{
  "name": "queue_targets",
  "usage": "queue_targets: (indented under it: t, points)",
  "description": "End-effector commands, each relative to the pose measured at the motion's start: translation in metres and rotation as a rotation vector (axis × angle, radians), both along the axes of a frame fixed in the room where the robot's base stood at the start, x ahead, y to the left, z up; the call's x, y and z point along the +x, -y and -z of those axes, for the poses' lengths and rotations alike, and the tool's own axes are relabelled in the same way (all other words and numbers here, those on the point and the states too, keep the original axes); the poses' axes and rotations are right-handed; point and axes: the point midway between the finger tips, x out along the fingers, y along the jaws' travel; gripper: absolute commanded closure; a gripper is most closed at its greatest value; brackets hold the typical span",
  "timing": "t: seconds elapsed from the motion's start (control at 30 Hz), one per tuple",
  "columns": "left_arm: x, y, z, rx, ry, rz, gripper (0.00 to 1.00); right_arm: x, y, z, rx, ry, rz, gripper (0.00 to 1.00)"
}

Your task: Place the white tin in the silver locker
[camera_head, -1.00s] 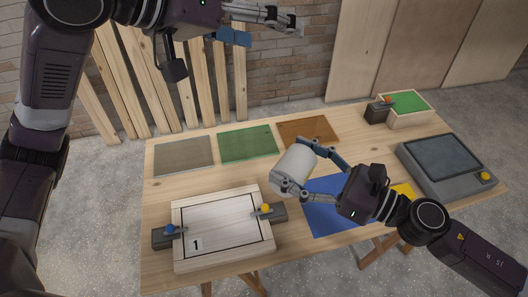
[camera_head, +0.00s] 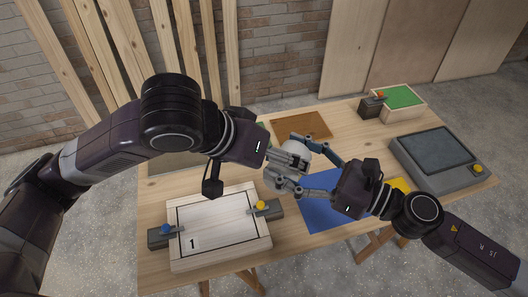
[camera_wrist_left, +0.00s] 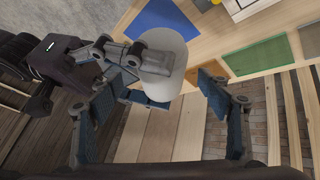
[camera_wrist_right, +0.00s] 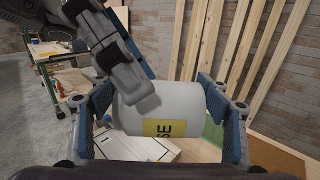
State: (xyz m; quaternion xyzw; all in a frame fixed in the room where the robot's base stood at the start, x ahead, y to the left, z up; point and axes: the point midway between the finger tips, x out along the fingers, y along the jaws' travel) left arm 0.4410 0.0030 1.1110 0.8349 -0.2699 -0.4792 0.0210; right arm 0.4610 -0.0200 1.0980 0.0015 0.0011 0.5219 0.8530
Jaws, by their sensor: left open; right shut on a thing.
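The white tin (camera_head: 290,176) is held above the table in the fingers of my right gripper (camera_head: 303,168). In the right wrist view the tin (camera_wrist_right: 190,103) lies on its side between the finger pads and shows part of a yellow label. My left gripper (camera_head: 290,156) is open and reaches in over the tin from the left, partly covering it. In the left wrist view the tin (camera_wrist_left: 167,36) is close to the left gripper's spread fingers (camera_wrist_left: 168,90); I cannot tell whether they touch it. I make out no silver locker.
The wooden table (camera_head: 365,150) holds a white board marked 1 (camera_head: 220,225) with knobbed clamps, a blue mat (camera_head: 322,212), a brown mat (camera_head: 300,125), a grey box (camera_head: 440,160) and a green-topped box (camera_head: 403,100). Planks lean on the brick wall behind.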

Motion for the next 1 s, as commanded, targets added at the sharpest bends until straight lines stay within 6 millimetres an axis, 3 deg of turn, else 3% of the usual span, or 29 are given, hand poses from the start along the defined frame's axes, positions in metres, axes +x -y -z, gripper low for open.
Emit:
queue_targets:
  t: [0.3,0.7,1.0]
  points:
    - [0.017,0.021,0.035,0.000,-0.001,0.000,0.29,0.000,0.000,-0.001,0.001,0.002,0.000,0.73]
    - [0.020,0.024,0.040,0.000,0.001,0.000,0.29,0.000,0.000,-0.001,0.001,0.002,0.000,0.73]
    - [0.020,0.024,0.039,-0.001,0.001,0.001,0.62,0.000,0.000,-0.002,0.001,0.002,0.000,0.73]
